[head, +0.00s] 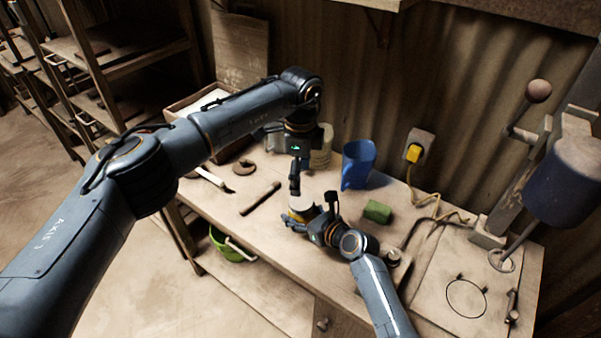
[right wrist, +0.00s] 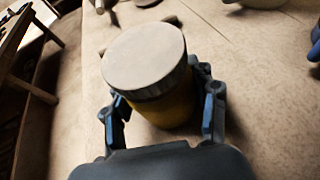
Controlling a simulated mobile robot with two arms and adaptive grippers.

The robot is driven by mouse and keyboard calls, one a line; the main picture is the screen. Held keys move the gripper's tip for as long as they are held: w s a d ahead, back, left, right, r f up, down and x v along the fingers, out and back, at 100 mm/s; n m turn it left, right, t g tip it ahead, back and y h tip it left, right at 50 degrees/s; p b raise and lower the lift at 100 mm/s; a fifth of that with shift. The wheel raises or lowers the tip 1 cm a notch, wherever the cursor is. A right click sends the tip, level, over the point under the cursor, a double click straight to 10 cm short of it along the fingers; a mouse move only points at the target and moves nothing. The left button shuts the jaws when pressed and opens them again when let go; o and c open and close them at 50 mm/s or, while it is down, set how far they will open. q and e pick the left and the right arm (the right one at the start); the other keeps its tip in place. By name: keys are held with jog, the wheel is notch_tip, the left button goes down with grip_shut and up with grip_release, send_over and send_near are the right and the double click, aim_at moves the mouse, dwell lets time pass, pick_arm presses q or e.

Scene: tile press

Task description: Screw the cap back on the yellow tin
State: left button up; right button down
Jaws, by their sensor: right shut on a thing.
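The yellow tin (right wrist: 172,109) stands upright between the fingers of my right gripper (right wrist: 165,118), which is shut on its side. A wide, pale grey-beige cap (right wrist: 144,58) with a ridged rim covers the tin's top. It looks roughly level, but I cannot tell whether its thread is engaged. In the head view the tin (head: 301,214) is small and partly hidden by my right gripper (head: 311,222). My left gripper (head: 294,182) points down just behind the tin, seemingly apart from the cap; its finger opening is not clear.
A blue mug (head: 357,165) stands behind on the bench, with a green block (head: 377,211) to the right. A brown stick (head: 260,198) and a pale-handled tool (head: 211,178) lie to the left. The lever press (head: 565,180) stands at the right. The bench's front edge is close.

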aim_at(300, 201)
pick_arm(q)
notch_tip(300, 201, down, 8)
jog(key=shift+r, duration=0.1)
dwell(0.4)
